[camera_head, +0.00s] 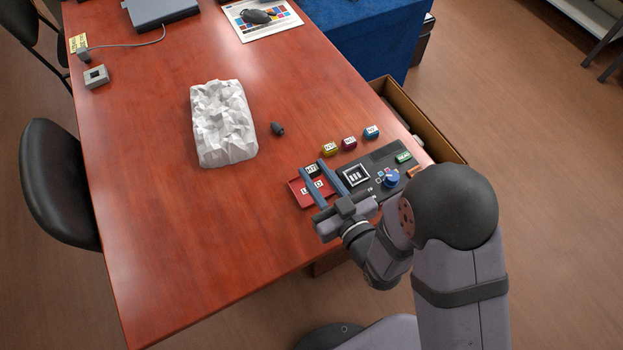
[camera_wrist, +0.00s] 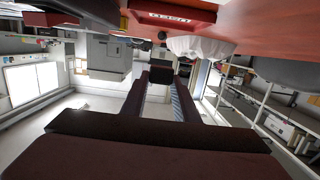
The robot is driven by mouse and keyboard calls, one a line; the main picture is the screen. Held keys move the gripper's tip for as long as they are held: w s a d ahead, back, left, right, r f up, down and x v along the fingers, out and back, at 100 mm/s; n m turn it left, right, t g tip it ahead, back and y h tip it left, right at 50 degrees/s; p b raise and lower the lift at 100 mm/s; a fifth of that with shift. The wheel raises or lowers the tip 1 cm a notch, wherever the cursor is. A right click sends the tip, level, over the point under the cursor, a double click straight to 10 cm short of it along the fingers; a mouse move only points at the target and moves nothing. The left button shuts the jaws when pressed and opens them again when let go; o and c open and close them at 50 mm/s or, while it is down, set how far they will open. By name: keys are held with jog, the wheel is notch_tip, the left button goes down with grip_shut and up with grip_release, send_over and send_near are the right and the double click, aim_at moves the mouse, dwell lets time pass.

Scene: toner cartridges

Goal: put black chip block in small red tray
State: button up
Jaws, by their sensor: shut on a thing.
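The black chip block (camera_head: 311,169) has a white label on top. My gripper (camera_head: 312,166) is shut on it, with the block between the tips of the two blue fingers. In the wrist view the black block (camera_wrist: 161,75) shows between the fingertips. The small red tray (camera_head: 297,188) lies on the table, beneath and beside my fingers, and my fingers hide part of it. It also shows in the wrist view (camera_wrist: 195,17), near the top, with a white label. The block appears above the tray's far side; I cannot tell the exact height.
A dark panel (camera_head: 378,163) with a blue knob (camera_head: 391,177) lies right of my fingers. Yellow (camera_head: 328,148), magenta (camera_head: 349,143) and cyan (camera_head: 371,132) cartridges stand behind. A crumpled white block (camera_head: 223,122) and a small dark piece (camera_head: 277,129) lie left. The table's front left is clear.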

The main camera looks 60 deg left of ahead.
jog(key=shift+f+b, duration=1.95)
jog(key=shift+f, duration=0.45)
jog(key=shift+f+b, duration=0.8)
jog(key=shift+b, duration=0.15)
dwell(0.8)
jog(key=o, duration=1.1)
jog(key=shift+r+p, duration=1.65)
jog(key=shift+r, duration=0.55)
